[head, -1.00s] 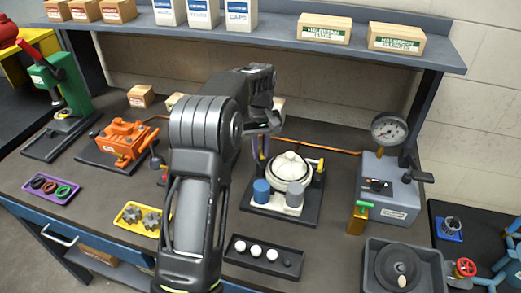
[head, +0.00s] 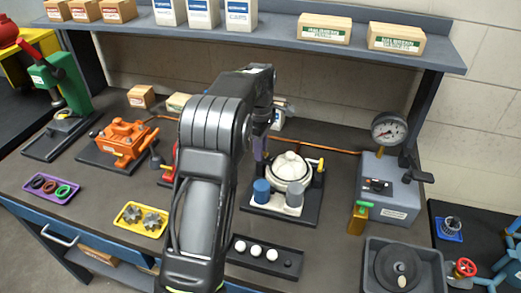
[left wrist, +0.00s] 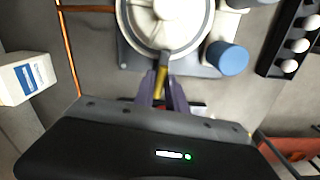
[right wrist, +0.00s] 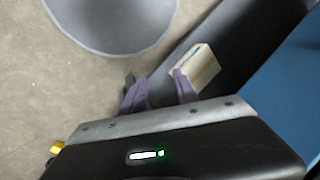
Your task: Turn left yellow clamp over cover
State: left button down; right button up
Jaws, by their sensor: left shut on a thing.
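The white round cover (head: 291,168) sits on a fixture with a dark base plate (head: 256,205). It also shows at the top of the left wrist view (left wrist: 168,22). The left yellow clamp (left wrist: 161,76) is at the cover's near side in the left wrist view, its yellow handle between the purple fingers of my left gripper (left wrist: 163,90). That gripper is shut on it. In the head view my left gripper (head: 261,148) is left of the cover, and its arm hides the clamp. The right yellow clamp (head: 320,163) stands upright beside the cover. My right gripper (right wrist: 157,92) is open and empty.
Blue (head: 262,190) and grey (head: 294,197) cylinders stand in front of the cover. A black tray of white balls (head: 264,257) lies in front of the fixture. A gauge box (head: 391,190) stands to the right. A cream box (right wrist: 204,66) lies beyond my right gripper.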

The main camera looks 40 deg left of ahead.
pick_arm(q)
jog(key=shift+n, duration=0.8)
jog(key=c, duration=1.4)
grip_release()
jog(key=shift+o, duration=0.2)
notch_tip(320, 180, up, 8)
jog(key=shift+f, duration=0.1)
